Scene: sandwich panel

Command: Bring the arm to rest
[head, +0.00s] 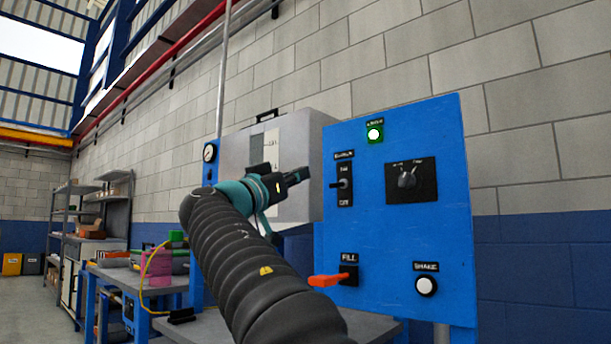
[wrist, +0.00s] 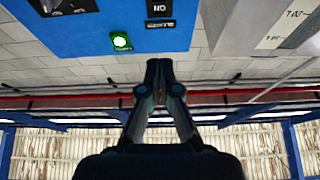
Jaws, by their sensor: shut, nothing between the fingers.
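My gripper (head: 299,174) is raised in front of the wall, left of the blue panel (head: 455,235) and near its toggle switch (head: 344,184). In the wrist view my gripper (wrist: 159,64) has its two fingers together with nothing between them. My arm reaches up from the bottom of the head view, clear of the panel face as far as I can tell. The panel carries a lit green lamp (head: 375,134), which also shows in the wrist view (wrist: 121,41). It also has a rotary knob (head: 407,178), a red FILL lever (head: 328,280) and a white SHAKE button (head: 426,286).
A grey box (head: 310,130) with a level scale stands behind my gripper, with a round gauge (head: 210,153) at its left. A workbench (head: 130,274) with coloured items and a shelf (head: 65,230) stand at the left. A red pipe (head: 165,52) runs along the wall.

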